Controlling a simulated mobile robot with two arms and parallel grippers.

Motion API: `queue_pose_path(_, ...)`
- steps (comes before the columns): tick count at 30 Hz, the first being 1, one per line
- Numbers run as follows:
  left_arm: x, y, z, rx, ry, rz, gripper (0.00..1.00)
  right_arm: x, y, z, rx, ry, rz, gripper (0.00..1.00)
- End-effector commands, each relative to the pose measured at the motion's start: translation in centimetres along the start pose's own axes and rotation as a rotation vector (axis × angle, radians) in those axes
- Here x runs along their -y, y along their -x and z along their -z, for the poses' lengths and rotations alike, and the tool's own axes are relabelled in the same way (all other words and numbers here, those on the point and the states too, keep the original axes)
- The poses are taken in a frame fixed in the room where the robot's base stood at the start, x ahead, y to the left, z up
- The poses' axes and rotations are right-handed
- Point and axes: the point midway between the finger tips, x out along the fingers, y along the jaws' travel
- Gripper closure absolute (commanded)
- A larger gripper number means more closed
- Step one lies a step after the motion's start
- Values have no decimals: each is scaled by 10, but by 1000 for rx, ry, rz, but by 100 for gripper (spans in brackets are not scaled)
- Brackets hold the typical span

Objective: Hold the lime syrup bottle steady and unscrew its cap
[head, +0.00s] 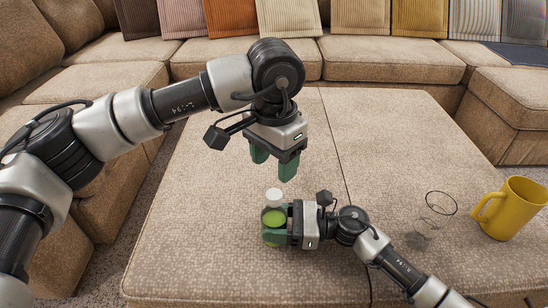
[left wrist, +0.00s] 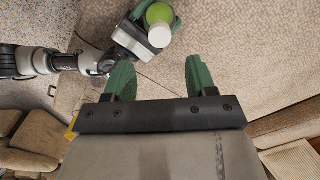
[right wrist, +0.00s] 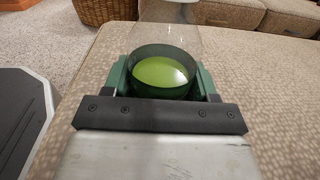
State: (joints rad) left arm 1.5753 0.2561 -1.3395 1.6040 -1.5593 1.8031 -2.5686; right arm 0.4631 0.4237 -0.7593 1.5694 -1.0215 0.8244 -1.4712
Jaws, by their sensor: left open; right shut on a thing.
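The lime syrup bottle (head: 274,219) stands upright on the beige ottoman, clear above with bright green syrup inside. Its white cap (head: 274,196) is on top and also shows in the left wrist view (left wrist: 160,35). My right gripper (head: 274,226) is shut on the bottle's body from the right. In the right wrist view the bottle (right wrist: 163,73) sits between the green fingers, its cap cut off by the top edge. My left gripper (head: 273,165) is open and empty above the bottle, pointing down, its fingers apart from the cap.
The ottoman (head: 200,180) fills the middle, with a seam down it. A yellow mug (head: 518,208) stands at the right, beside a clear glass (head: 438,208). Sofas with several cushions (head: 290,17) surround it. A wicker basket (right wrist: 103,10) shows behind.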

Motion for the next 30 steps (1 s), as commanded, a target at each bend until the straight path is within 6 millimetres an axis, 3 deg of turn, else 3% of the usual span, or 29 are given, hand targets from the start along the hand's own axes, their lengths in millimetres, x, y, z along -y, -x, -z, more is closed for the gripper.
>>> queue_pose_path(15,0,-69,0,3,-10,-2,44,0,0,1,-1,-1,0,100)
queue_pose_path(28,0,-79,0,0,-10,-2,44,0,0,1,-1,-1,0,100)
queue_pose_path(30,0,-79,0,0,-9,-2,55,0,0,1,-1,-1,0,100)
